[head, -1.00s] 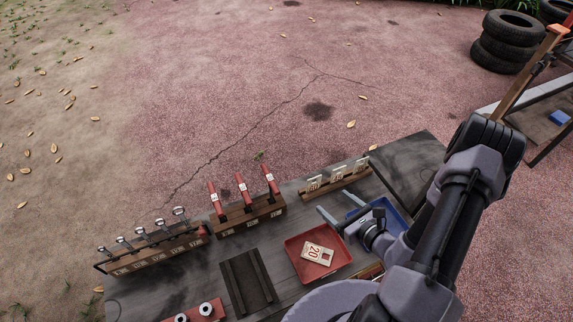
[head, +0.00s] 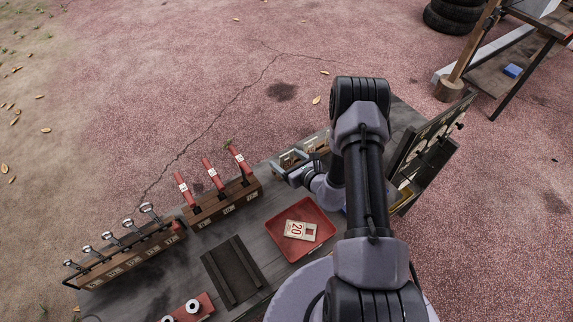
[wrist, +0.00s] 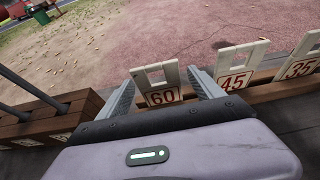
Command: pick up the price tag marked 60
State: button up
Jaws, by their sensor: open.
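The price tag marked 60 (wrist: 162,97) is a white plate with a square cut-out and dark red digits. It stands in a slot of the wooden rack (wrist: 270,91) in the wrist view. My gripper (wrist: 160,77) is open, with one finger on each side of this tag. I cannot tell whether either finger touches it. In the head view my gripper (head: 288,164) is at the left end of the rack, and the arm and fingers hide much of the tags there.
Tags marked 45 (wrist: 236,80) and 35 (wrist: 299,68) stand to the right in the same rack. A red tray (head: 275,242) holds a tag marked 20 (head: 300,229). A rack of red-handled tools (head: 230,201) stands left of my gripper, close to it.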

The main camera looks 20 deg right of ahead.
jog(key=c, duration=1.4)
jog(key=shift+r, duration=0.1)
